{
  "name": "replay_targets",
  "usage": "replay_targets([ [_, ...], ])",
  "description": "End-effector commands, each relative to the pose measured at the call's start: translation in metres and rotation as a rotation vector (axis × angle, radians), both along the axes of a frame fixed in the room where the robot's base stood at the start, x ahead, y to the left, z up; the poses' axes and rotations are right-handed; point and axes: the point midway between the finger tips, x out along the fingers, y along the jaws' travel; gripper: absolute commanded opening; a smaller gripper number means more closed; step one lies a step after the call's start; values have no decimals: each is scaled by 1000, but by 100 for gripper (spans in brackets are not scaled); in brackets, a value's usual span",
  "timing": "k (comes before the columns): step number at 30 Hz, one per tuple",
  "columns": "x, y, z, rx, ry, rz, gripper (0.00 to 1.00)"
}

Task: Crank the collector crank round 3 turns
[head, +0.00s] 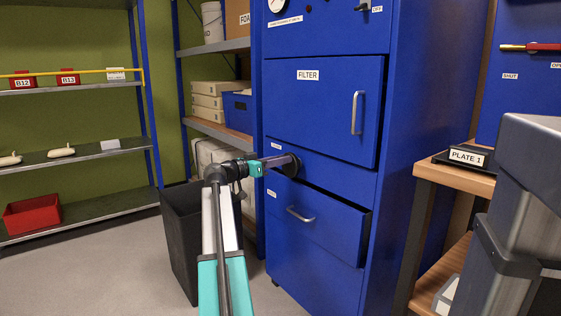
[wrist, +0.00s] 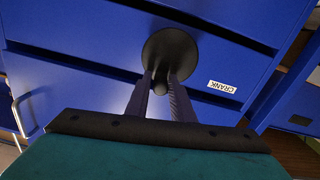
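The collector is a tall blue cabinet (head: 318,136). Its crank has a round dark disc (head: 290,164) on the front panel between the filter door and the lower drawer. In the wrist view the disc (wrist: 172,48) stands above a short dark handle (wrist: 160,87), beside a white CRANK label (wrist: 222,87). My gripper (head: 268,164) reaches the crank from the left in the head view. In the wrist view its two fingers (wrist: 160,78) lie on either side of the handle and look closed on it. The handle's far end is partly hidden by the fingers.
The lower drawer (head: 318,222) stands out a little below. A black bin (head: 180,240) is at the left behind my arm. A wooden bench (head: 455,178) with a PLATE 1 stand is at the right.

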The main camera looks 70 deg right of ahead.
Motion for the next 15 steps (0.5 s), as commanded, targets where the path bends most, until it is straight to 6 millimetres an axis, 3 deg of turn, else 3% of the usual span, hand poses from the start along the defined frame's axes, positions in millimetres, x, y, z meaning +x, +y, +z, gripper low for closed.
replay_targets([
  [2,0,0,0,0,0,0,36],
  [15,3,3,1,-1,2,3,36],
])
